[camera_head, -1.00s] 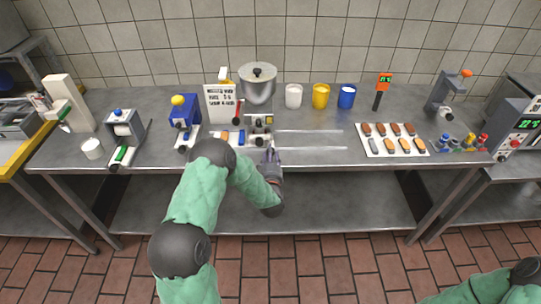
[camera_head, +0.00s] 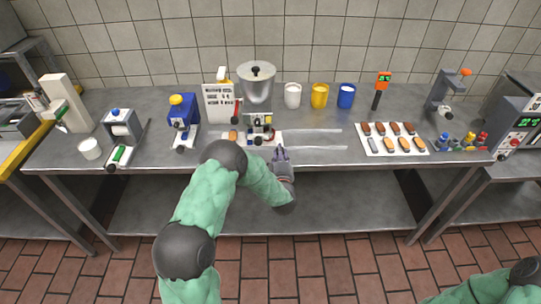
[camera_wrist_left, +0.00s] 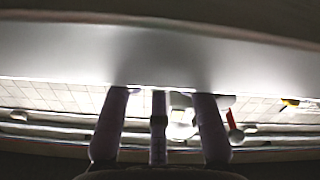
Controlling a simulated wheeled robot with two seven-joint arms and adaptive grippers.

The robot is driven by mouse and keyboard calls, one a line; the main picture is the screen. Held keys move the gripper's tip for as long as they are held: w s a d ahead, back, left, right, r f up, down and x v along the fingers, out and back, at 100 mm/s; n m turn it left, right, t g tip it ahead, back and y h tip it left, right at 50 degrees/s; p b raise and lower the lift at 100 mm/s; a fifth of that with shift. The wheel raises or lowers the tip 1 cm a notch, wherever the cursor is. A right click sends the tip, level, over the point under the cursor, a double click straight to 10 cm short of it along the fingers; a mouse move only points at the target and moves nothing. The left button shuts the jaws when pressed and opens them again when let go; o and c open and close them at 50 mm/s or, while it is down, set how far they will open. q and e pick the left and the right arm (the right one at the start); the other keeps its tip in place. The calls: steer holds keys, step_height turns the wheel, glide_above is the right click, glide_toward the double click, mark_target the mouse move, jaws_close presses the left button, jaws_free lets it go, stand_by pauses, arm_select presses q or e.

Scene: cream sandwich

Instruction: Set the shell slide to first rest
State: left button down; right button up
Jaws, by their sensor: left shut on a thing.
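The filling machine has a metal hopper (camera_head: 257,88) with a dark knob on its lid, above a grey and black dispensing head (camera_head: 258,122) with a red lever. A pale plate lies under it, with an orange-brown shell (camera_head: 233,135) at its left end. My left gripper (camera_head: 280,154) is at the table's front edge, just right of the dispensing head. In the left wrist view a thin dark upright bar (camera_wrist_left: 158,128) stands between its fingers. I take the bar for the slide's handle; the arm and fingers partly hide the slide. My right gripper is out of view.
Two pale rails (camera_head: 312,148) run right of the machine over clear tabletop. A white tray (camera_head: 375,150) of brown shells lies farther right. White, yellow (camera_head: 319,95) and blue cups stand behind. A blue device (camera_head: 183,112) and a white sign (camera_head: 219,103) are left.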

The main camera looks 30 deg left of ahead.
mark_target(307, 159)
arm_select(q)
steer(key=w+d, duration=0.2)
steer(key=d, duration=0.1)
steer(key=w+d+b, duration=0.1)
steer(key=d, duration=0.2)
steer(key=w+d+b, duration=0.1)
steer(key=w+d, duration=0.1)
steer(key=shift+w+d+r, duration=0.25)
steer(key=shift+w+d, duration=0.1)
steer(key=shift+d, duration=0.05)
steer(key=c, duration=1.2)
jaws_free()
steer(key=shift+s+f, duration=0.1)
steer(key=shift+s+d, duration=0.15)
steer(key=v, duration=1.1)
steer(key=shift+s, duration=0.25)
